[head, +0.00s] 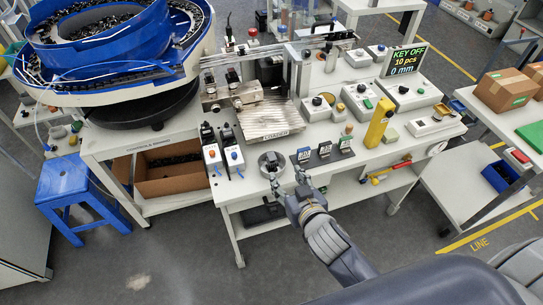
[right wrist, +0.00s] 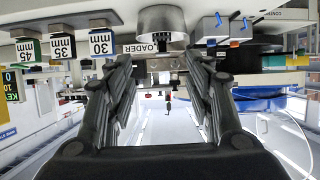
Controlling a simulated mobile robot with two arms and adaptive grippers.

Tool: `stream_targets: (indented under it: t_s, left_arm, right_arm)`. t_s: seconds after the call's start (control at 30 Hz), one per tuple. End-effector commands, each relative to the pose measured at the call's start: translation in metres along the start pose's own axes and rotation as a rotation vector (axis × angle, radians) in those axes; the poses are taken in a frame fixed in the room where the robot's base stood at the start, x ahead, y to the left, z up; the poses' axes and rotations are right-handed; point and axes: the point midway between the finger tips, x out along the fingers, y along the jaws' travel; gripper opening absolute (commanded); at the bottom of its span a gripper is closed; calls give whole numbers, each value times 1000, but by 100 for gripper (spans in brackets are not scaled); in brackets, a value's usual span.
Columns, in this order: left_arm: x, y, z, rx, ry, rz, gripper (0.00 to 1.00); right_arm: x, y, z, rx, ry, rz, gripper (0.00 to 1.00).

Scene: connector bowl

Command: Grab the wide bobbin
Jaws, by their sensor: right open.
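No part that I can surely name the wide bobbin shows; the small pieces on the bench are too small to tell. A round metal cup (head: 272,163) with something dark inside sits at the bench's front edge. It also shows at the top of the right wrist view (right wrist: 162,20), near the label LOADER. My right gripper (head: 287,182) is open and empty just in front of this cup, apart from it. In the right wrist view its two fingers (right wrist: 158,60) stand wide apart with nothing between them. My left gripper is not in view.
Three size-labelled blocks (head: 323,153) stand on a dark strip right of the cup. Two switch boxes (head: 211,155) stand left of it. A yellow block (head: 378,125) stands farther right. A blue bowl feeder (head: 100,45) fills the upper left. Open floor lies in front of the bench.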

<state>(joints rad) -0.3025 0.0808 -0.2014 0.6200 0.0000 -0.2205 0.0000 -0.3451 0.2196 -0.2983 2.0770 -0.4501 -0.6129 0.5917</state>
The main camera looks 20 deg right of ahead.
Motion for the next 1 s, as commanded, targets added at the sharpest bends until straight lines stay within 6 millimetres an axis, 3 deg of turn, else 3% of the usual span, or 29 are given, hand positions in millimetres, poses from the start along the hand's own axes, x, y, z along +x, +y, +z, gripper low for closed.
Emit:
stream_targets:
  t_s: [0.2,0.4,0.6,1.0]
  left_arm:
    - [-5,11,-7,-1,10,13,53]
    - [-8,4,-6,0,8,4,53]
    - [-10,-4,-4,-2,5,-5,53]
    - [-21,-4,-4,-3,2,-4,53]
  right_arm:
    - [18,0,-13,7,19,1,48]
    - [44,-1,-13,7,19,1,48]
    - [54,-1,-12,8,17,1,48]
    - [97,-5,-11,7,18,0,48]
